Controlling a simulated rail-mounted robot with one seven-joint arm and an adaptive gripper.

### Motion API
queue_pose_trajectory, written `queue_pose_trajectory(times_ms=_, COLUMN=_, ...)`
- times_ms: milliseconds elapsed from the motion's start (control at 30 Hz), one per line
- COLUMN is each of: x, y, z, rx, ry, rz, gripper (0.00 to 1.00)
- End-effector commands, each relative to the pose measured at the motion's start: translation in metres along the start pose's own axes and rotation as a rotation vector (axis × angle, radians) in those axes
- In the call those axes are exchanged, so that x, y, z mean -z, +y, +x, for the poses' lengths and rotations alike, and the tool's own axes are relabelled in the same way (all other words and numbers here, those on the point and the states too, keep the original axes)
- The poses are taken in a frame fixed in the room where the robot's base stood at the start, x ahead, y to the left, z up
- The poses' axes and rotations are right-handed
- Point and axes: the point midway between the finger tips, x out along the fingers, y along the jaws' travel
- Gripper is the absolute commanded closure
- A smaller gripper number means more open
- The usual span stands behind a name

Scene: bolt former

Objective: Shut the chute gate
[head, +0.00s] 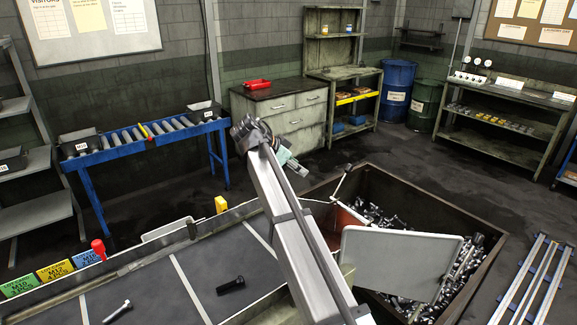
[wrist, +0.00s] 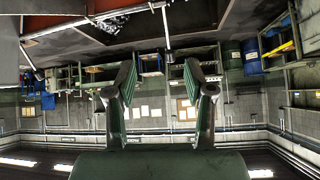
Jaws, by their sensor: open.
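A pale grey panel (head: 400,262) stands at the conveyor's end, over the near side of the bolt bin; it may be the chute gate. Behind it are a red-brown surface (head: 347,217) and a thin rod (head: 341,184) rising to a small knob.
The rusty bin (head: 430,200) holds many loose bolts. A roller table (head: 150,145), drawers (head: 285,110) and drums (head: 397,90) stand behind. Open floor lies between the drawers and the bin.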

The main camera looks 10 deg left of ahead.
Motion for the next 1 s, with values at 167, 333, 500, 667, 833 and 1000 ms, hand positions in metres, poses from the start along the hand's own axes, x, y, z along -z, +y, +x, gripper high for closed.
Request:
queue_pose_trajectory(times_ms=167, x=-0.001, y=-0.001, z=-0.023, rx=0.001, ry=0.000, rz=0.000, gripper=0.47)
queue_pose_trajectory(times_ms=333, x=-0.001, y=0.000, z=-0.035, rx=0.000, ry=0.000, rz=-0.001, gripper=0.47)
queue_pose_trajectory(times_ms=500, x=0.000, y=0.000, z=-0.038, rx=-0.001, ry=0.000, rz=-0.001, gripper=0.47)
queue_pose_trajectory(times_ms=667, x=0.000, y=0.000, z=-0.038, rx=-0.001, ry=0.000, rz=-0.001, gripper=0.47)
queue_pose_trajectory(times_ms=833, x=0.005, y=0.003, z=-0.030, rx=-0.005, ry=0.001, rz=-0.005, gripper=0.47)
queue_pose_trajectory(times_ms=1000, x=0.037, y=0.021, z=0.019, rx=-0.031, ry=0.007, rz=-0.037, gripper=0.47)
